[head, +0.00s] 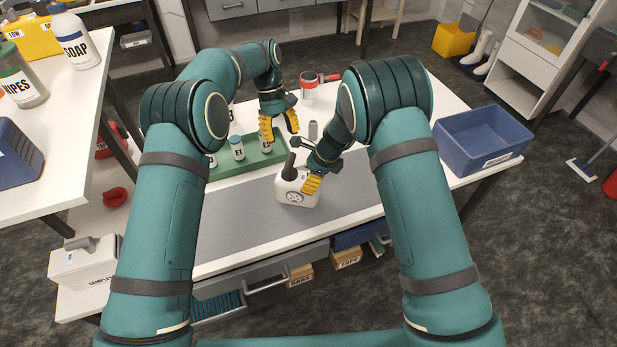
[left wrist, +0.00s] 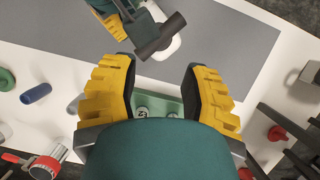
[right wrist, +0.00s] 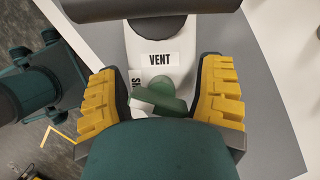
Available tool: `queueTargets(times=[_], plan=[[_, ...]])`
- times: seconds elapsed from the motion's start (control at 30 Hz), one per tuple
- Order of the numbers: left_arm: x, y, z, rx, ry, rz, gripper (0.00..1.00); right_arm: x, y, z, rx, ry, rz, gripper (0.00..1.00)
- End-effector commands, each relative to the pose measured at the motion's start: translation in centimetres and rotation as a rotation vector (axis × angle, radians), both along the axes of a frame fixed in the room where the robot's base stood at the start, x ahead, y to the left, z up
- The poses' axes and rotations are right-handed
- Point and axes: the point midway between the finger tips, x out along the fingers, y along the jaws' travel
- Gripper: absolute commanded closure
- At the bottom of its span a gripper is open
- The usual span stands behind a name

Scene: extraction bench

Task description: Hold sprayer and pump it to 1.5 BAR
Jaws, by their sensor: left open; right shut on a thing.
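The white sprayer (head: 291,188) stands on the grey mat with a round gauge on its front; I cannot read its pressure. A dark handle (head: 289,166) rises from its top; a dark bar (left wrist: 160,36) shows above the white body in the left wrist view. My right gripper (head: 311,183) is shut on the sprayer at its right side. In the right wrist view, a green part (right wrist: 160,98) and a VENT label (right wrist: 160,60) show between and beyond the fingers. My left gripper (head: 279,125) is open and empty, behind and above the sprayer, apart from it, near the green tray.
A green tray (head: 222,174) with several small vials lies left of the sprayer. A red-and-white can (head: 308,86) and a grey cylinder (head: 313,130) stand behind. A blue bin (head: 480,143) sits at the bench's right end. The front of the mat is clear.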

Motion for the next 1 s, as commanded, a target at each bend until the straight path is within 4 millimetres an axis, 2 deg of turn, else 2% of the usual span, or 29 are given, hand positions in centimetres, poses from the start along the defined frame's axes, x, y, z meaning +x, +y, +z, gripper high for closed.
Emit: queueTargets(times=[0.1, 0.13, 0.3, 0.47, 0.7, 1.0], plan=[[0.0, 0.0, 0.0, 0.0, 0.0, 0.0, 0.54, -0.1, 0.0, -0.1, -0.001, 0.003, 0.001, 0.74], [0.0, 0.0, 0.0, 0.0, 0.0, 0.0, 0.46, -0.1, 0.0, -0.1, -0.001, 0.003, 0.001, 0.74], [0.0, 0.2, -0.5, 0.005, -0.022, -0.021, 0.46, -0.1, 0.0, -0.2, -0.001, 0.003, 0.001, 0.74], [-0.1, 1.1, -2.4, 0.02, -0.116, -0.12, 0.46, -0.1, 0.0, -0.2, 0.0, 0.004, 0.002, 0.74], [-0.6, 4.3, -6.2, 0.073, -0.33, -0.355, 0.46, -0.1, 0.0, -0.2, 0.0, 0.004, 0.002, 0.74], [-2.0, 8.3, -9.6, 0.168, -0.574, -0.631, 0.46, -0.2, 0.0, -0.2, -0.001, 0.005, 0.002, 0.74]])
